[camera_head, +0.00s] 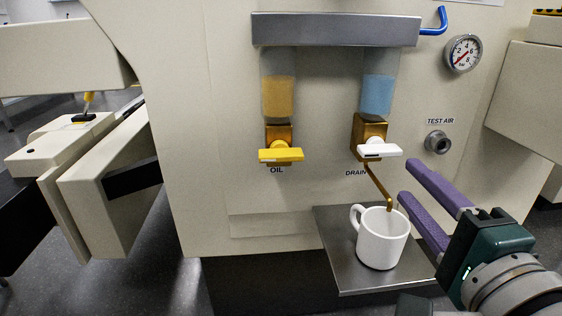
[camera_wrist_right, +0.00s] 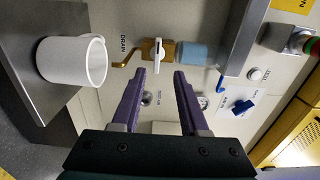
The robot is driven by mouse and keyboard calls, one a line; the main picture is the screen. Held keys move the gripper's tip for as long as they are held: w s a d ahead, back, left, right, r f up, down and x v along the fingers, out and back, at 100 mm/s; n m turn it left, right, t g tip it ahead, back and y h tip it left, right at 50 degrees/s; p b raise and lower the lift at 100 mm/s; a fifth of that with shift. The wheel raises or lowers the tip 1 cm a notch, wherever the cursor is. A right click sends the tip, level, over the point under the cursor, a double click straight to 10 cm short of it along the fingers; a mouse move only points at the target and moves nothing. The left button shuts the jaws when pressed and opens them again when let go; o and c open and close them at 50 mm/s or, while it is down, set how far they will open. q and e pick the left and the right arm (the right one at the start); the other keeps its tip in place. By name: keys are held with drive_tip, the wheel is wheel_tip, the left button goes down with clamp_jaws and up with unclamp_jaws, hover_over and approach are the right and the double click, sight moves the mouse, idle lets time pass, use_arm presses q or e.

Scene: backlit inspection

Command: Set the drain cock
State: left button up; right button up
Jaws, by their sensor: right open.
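The drain cock has a brass body (camera_head: 369,131) under a bowl of blue liquid (camera_head: 377,97). Its white handle (camera_head: 379,150) lies crosswise, roughly level, above the "DRAIN" label. A thin brass spout (camera_head: 378,185) runs down to a white mug (camera_head: 381,246) on a metal shelf. My right gripper (camera_head: 405,181) is open and empty, to the right of the spout and lower than the handle. In the right wrist view, the white handle (camera_wrist_right: 158,55) shows just beyond the gap between my purple fingertips (camera_wrist_right: 160,73), apart from them. My left gripper is out of view.
A yellow-handled oil cock (camera_head: 281,155) is to the left. A test air port (camera_head: 437,142) and a pressure gauge (camera_head: 463,53) are on the panel to the right.

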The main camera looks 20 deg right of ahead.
sight(384, 155)
drive_tip(key=x, duration=0.4)
drive_tip(key=b+x, duration=0.1)
drive_tip(key=x, duration=0.4)
drive_tip(key=shift+w+d+f, duration=0.2)
drive_tip(key=shift+w+d, duration=0.05)
drive_tip(key=shift+d, duration=0.05)
drive_tip(key=shift+c, duration=0.4)
clamp_jaws()
